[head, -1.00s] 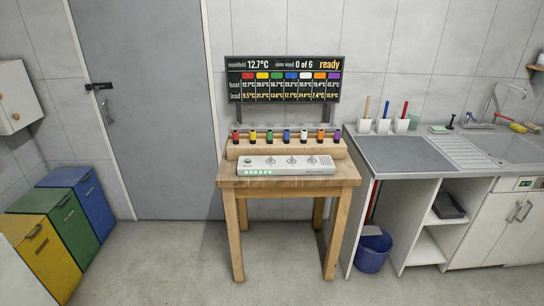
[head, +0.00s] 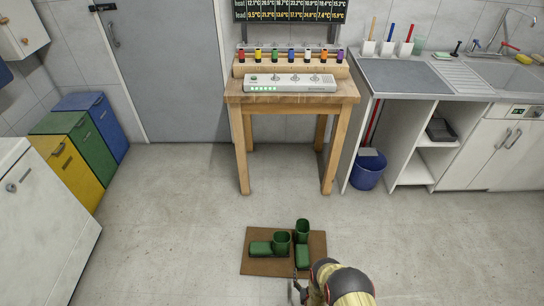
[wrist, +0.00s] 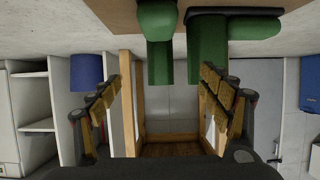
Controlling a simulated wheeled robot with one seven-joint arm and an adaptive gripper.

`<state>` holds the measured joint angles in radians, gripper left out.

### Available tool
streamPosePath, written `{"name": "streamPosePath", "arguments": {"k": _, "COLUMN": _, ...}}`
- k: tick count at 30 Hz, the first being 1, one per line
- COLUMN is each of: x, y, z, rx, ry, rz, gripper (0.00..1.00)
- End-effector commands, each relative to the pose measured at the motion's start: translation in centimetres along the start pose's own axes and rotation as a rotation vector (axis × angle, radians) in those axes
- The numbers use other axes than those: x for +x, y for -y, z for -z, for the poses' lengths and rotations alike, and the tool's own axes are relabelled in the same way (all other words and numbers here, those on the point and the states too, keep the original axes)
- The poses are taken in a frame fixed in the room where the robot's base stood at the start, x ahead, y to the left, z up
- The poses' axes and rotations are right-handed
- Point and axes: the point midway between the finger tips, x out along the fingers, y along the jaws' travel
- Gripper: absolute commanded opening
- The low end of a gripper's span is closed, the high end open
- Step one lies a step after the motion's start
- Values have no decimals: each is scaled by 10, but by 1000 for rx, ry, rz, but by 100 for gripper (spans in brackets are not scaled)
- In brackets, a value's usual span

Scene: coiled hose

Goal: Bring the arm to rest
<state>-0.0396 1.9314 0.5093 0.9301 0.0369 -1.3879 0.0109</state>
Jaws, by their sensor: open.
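My arm (head: 345,285) enters the head view at the bottom, right of centre. My gripper (head: 298,288) is partly seen there, low in front of the brown mat with green boots. In the wrist view my gripper (wrist: 155,95) is open, its two fingers wide apart with nothing held between them. That view appears upside down, with the boots (wrist: 207,45) at the top, beyond the fingers. I cannot tell the exact gap between the fingers and the boots.
Green boots (head: 282,242) stand and lie on a brown mat (head: 259,267) on the floor. A wooden table (head: 240,97) holds a white console (head: 290,83). A blue bucket (head: 367,171) sits under the counter (head: 395,75). Coloured bins (head: 70,160) stand left. Floor between is clear.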

Motion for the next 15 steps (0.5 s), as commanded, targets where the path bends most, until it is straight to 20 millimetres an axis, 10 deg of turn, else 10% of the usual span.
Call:
{"name": "streamPosePath", "arguments": {"k": 10, "x": 54, "y": 3, "z": 76, "rx": 3, "ry": 29, "rz": 0, "gripper": 78}}
{"name": "streamPosePath", "arguments": {"k": 15, "x": 90, "y": 4, "z": 147, "rx": 6, "ry": 58, "rz": 1, "gripper": 78}}
